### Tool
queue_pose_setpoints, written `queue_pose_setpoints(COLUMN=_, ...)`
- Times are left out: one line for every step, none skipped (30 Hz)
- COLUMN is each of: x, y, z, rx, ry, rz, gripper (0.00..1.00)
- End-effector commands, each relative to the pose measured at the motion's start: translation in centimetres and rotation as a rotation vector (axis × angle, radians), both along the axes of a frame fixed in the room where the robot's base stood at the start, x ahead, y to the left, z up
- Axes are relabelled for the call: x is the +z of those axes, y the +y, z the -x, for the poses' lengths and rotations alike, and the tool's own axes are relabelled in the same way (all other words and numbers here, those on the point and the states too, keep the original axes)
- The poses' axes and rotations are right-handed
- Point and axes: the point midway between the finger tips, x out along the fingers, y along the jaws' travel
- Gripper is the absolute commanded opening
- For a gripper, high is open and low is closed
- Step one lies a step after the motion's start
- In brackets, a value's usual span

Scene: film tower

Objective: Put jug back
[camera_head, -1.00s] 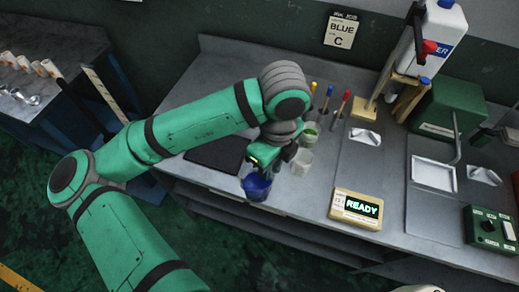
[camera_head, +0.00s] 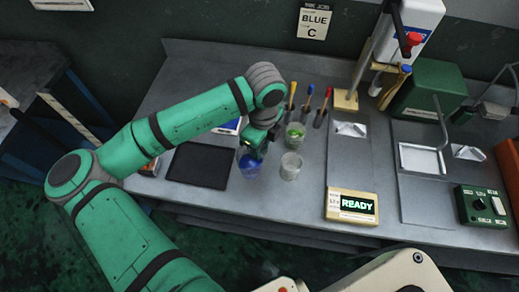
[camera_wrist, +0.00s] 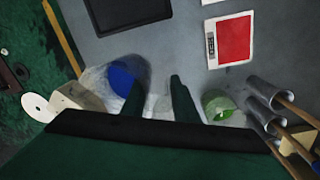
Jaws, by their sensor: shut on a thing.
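A clear jug with blue liquid (camera_head: 250,166) is at my gripper (camera_head: 256,148), over the counter just right of a dark mat. My gripper is shut on this jug from above. In the wrist view the blue liquid (camera_wrist: 122,77) shows beside the left finger of my gripper (camera_wrist: 154,88). The exact contact is hidden, and I cannot tell whether the jug's base touches the counter. A clear, seemingly empty cup (camera_head: 291,167) stands close on the right. A cup with green contents (camera_head: 295,134) stands behind it and also shows in the wrist view (camera_wrist: 218,106).
The dark mat (camera_head: 198,166) lies bare on the grey counter (camera_head: 235,203). Several coloured-handled tools (camera_head: 308,98) stand upright behind the cups. A READY display box (camera_head: 352,206) is at the front right. A red-printed card (camera_wrist: 234,40) lies on the counter.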

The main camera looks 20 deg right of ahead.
Motion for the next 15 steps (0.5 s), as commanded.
queue_pose_setpoints(x=-0.2, y=-0.1, z=0.0, rx=0.000, ry=0.001, rz=-0.001, gripper=0.00)
queue_pose_setpoints(x=-0.3, y=-0.1, z=0.0, rx=-0.001, ry=0.001, rz=-0.001, gripper=0.00)
queue_pose_setpoints(x=-0.4, y=-0.1, z=-0.1, rx=0.000, ry=0.001, rz=0.000, gripper=0.00)
queue_pose_setpoints(x=-0.5, y=-0.2, z=-0.1, rx=0.000, ry=0.001, rz=0.000, gripper=0.00)
queue_pose_setpoints(x=-0.7, y=-0.2, z=-0.2, rx=0.001, ry=0.001, rz=0.000, gripper=0.00)
queue_pose_setpoints(x=-1.0, y=-0.3, z=-0.3, rx=0.002, ry=0.001, rz=0.000, gripper=0.00)
queue_pose_setpoints(x=-1.3, y=-0.3, z=-0.4, rx=0.004, ry=0.001, rz=0.000, gripper=0.00)
queue_pose_setpoints(x=-1.7, y=-0.1, z=-0.5, rx=0.006, ry=0.001, rz=0.000, gripper=0.00)
queue_pose_setpoints(x=-2.3, y=0.0, z=-0.5, rx=0.009, ry=0.001, rz=-0.001, gripper=0.00)
queue_pose_setpoints(x=-2.8, y=0.1, z=-0.5, rx=0.012, ry=0.002, rz=-0.001, gripper=0.00)
queue_pose_setpoints(x=-3.2, y=0.3, z=-0.5, rx=0.014, ry=0.002, rz=-0.001, gripper=0.00)
queue_pose_setpoints(x=-3.6, y=0.3, z=-0.6, rx=0.015, ry=0.001, rz=-0.002, gripper=0.00)
queue_pose_setpoints(x=-3.9, y=0.3, z=-0.6, rx=0.015, ry=0.001, rz=-0.001, gripper=0.00)
queue_pose_setpoints(x=-4.1, y=0.3, z=-0.6, rx=0.015, ry=0.001, rz=0.000, gripper=0.00)
queue_pose_setpoints(x=-4.2, y=0.2, z=-0.5, rx=0.014, ry=0.001, rz=0.001, gripper=0.00)
